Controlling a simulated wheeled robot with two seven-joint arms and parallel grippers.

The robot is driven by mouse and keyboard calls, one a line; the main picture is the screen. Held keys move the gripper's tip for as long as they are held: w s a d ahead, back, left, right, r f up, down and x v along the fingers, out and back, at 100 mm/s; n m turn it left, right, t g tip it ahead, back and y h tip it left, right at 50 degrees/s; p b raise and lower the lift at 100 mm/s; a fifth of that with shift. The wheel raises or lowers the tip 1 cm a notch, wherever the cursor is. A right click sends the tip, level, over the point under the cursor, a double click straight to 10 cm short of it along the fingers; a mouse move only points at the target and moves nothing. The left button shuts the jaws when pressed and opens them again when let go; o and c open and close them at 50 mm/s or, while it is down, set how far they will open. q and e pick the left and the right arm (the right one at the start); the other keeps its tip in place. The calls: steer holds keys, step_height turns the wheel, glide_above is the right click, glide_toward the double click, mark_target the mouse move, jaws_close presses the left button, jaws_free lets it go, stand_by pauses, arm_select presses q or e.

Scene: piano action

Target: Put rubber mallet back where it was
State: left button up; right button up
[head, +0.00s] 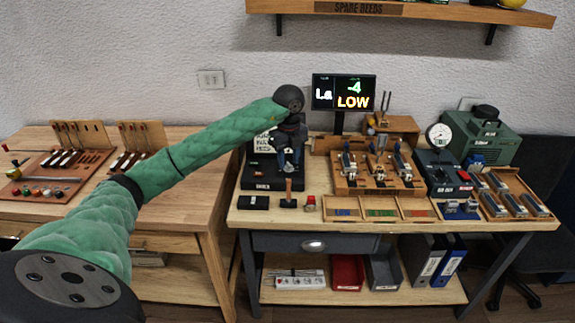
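The rubber mallet (288,203) appears to stand on its dark head near the front left of the right-hand bench, its wooden handle pointing up. My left gripper (290,171) is pointed down just above the handle, in front of a black stand. The fingertips are small and dark against that stand, so I cannot tell whether they are open or touch the handle. My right gripper is not in view.
A black block (253,202) and a small red-topped item (310,203) flank the mallet. A lit display (343,92) reads LOW behind.

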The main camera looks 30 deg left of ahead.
arm_select(q)
steer(key=s+d+f+t+h, duration=0.1)
steer(key=d+f+t+h, duration=0.3)
steer(key=d+h, duration=0.85)
steer(key=s+d+f+t+h, duration=0.1)
steer(key=d+f+t+h, duration=0.3)
steer(key=d, duration=1.5)
steer(key=s+a+f+n+t+y, duration=0.25)
steer(key=f+n+y, duration=0.3)
steer(key=f, duration=0.45)
steer(key=s+a+f+n+t+y, duration=0.2)
steer(key=a+f+n+y, duration=0.2)
steer(key=f+n, duration=0.5)
steer(key=s+a+f+n+t+y, duration=0.25)
steer(key=f+n+y, duration=0.2)
steer(key=f, duration=0.75)
steer(key=s+f+n+g+y, duration=0.1)
steer(key=s+f+g+y, duration=0.2)
steer(key=s+f+g, duration=0.75)
steer(key=s+d+f+g, duration=0.1)
steer(key=s+d+f, duration=0.1)
steer(key=s+f, duration=0.6)
steer(key=s+d+f+n+g+h, duration=0.1)
steer(key=s+f+g, duration=0.1)
steer(key=s+f, duration=0.6)
steer(key=s, duration=0.7)
steer(key=shift+s+d, duration=0.25)
steer(key=shift+d, duration=0.1)
